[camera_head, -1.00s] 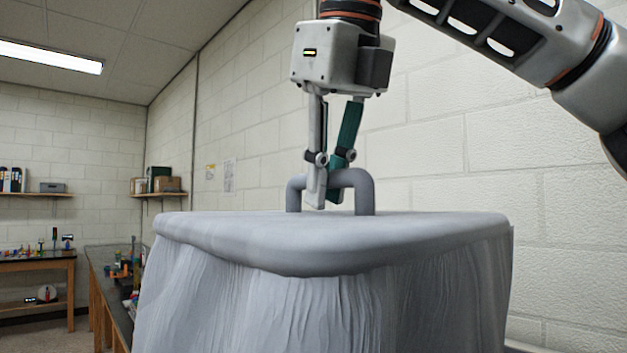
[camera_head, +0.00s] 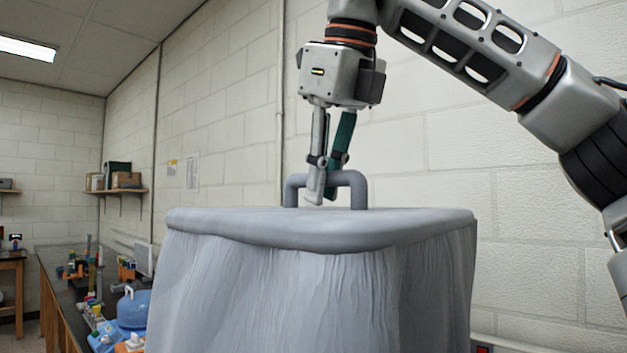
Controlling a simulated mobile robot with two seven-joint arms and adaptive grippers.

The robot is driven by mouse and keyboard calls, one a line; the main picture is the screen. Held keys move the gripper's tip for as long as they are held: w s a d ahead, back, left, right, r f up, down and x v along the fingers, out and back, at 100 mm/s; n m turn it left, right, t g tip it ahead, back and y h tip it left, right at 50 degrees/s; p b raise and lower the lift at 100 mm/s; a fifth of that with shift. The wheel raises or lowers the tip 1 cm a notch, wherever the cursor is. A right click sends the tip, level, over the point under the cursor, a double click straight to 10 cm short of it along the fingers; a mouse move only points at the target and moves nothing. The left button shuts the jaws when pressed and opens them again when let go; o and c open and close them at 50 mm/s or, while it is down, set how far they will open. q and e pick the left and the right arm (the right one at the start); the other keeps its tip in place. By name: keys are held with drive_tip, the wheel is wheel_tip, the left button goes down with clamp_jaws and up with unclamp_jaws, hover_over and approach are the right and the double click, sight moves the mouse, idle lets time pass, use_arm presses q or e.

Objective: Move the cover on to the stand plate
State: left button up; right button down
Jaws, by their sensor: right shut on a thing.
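The cover (camera_head: 300,290) is a large grey draped cloth shape with a flat top and a grey loop handle (camera_head: 358,190). It fills the lower middle of the head view. My right gripper (camera_head: 322,192) comes down from above and is shut on the handle's crossbar. The cover hangs upright below it, and its lower edge is out of the picture. The stand plate is not visible. My left gripper is not in view.
A dark-topped bench (camera_head: 62,290) with several small coloured items runs along the left, with a blue domed object (camera_head: 133,309) near the cover. A wall shelf (camera_head: 123,190) holds boxes. A block wall stands behind and to the right.

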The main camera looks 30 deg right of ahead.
drive_tip(key=shift+w+d, duration=0.6)
drive_tip(key=shift+d, duration=0.9)
drive_tip(key=shift+w+d, duration=0.6)
drive_tip(key=shift+d, duration=0.85)
drive_tip(key=shift+w+d, duration=0.6)
drive_tip(key=shift+d, duration=0.9)
